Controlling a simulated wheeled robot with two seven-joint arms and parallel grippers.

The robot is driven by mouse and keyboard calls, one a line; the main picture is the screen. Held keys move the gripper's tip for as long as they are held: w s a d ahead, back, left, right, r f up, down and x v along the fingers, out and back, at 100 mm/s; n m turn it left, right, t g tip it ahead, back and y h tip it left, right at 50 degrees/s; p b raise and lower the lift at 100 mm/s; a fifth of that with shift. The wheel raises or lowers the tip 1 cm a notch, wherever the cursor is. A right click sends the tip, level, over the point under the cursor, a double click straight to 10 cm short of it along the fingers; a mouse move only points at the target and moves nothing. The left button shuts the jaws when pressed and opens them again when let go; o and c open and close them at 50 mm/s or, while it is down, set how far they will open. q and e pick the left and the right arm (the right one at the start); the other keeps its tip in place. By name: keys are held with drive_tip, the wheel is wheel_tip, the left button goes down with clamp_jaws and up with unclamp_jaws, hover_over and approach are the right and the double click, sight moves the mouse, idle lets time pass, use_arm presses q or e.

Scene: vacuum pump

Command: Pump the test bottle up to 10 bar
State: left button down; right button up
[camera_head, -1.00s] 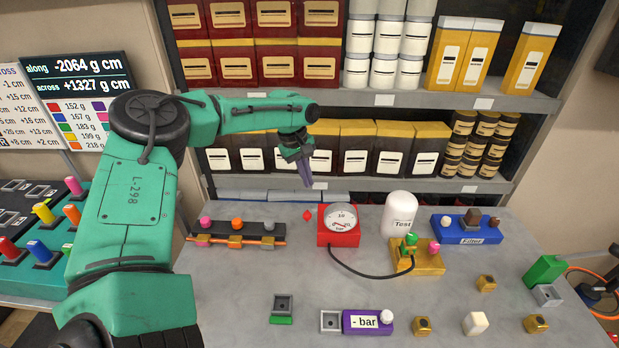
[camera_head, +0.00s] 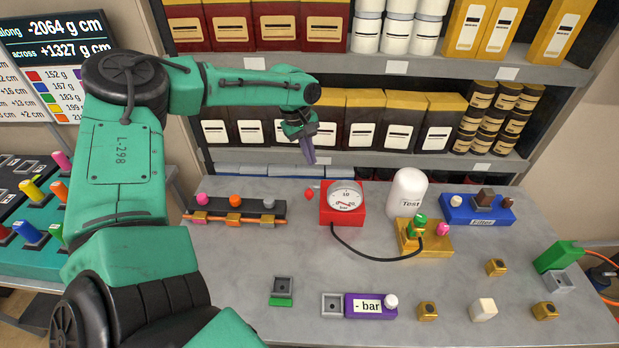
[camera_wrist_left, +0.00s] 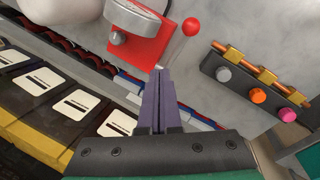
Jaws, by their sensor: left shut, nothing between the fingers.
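The white test bottle (camera_head: 408,192), labelled "Test", stands upright at the table's back, by a gold block (camera_head: 440,245) with a green knob (camera_head: 420,219) and a pink knob (camera_head: 442,229). A black hose (camera_head: 370,256) joins this block to the red pump box (camera_head: 328,212). The box has a round gauge (camera_head: 345,196) and a red-tipped lever (camera_head: 309,195) at its left; the needle is too small to read. The purple display (camera_head: 355,312) reads "- bar" and has a white button (camera_head: 391,301). My left gripper (camera_head: 311,160) is shut and empty, above the table's back edge near the pump.
Left of the pump is a dark rail (camera_head: 225,208) with pink, orange and grey knobs. A blue filter block (camera_head: 477,210) is at the back right. Several small gold blocks and a white one (camera_head: 483,309) lie at front right. The shelf (camera_head: 420,59) rises behind.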

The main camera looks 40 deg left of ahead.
sight(310, 191)
use_arm(q)
drive_tip(key=shift+s+d+f+b, duration=0.2)
drive_tip(key=shift+s+d+f, duration=0.2)
drive_tip(key=shift+s+f, duration=0.2)
drive_tip(key=shift+s+d+f+b, duration=0.2)
drive_tip(key=shift+s+d+f, duration=0.2)
drive_tip(key=shift+s+f, duration=0.15)
drive_tip(key=shift+d+f, duration=0.1)
drive_tip(key=shift+f, duration=0.3)
use_arm(e)
drive_tip(key=shift+s+a+f, duration=0.15)
drive_tip(key=shift+s+f, duration=0.25)
drive_tip(key=shift+f, duration=0.2)
drive_tip(key=shift+d, duration=0.3)
drive_tip(key=shift+a, duration=0.2)
use_arm(q)
drive_tip(key=shift+s, duration=0.1)
drive_tip(key=shift+s+d+f, duration=0.15)
drive_tip(key=shift+d+f, duration=0.05)
drive_tip(key=shift+f, duration=0.05)
use_arm(e)
drive_tip(key=shift+f, duration=0.1)
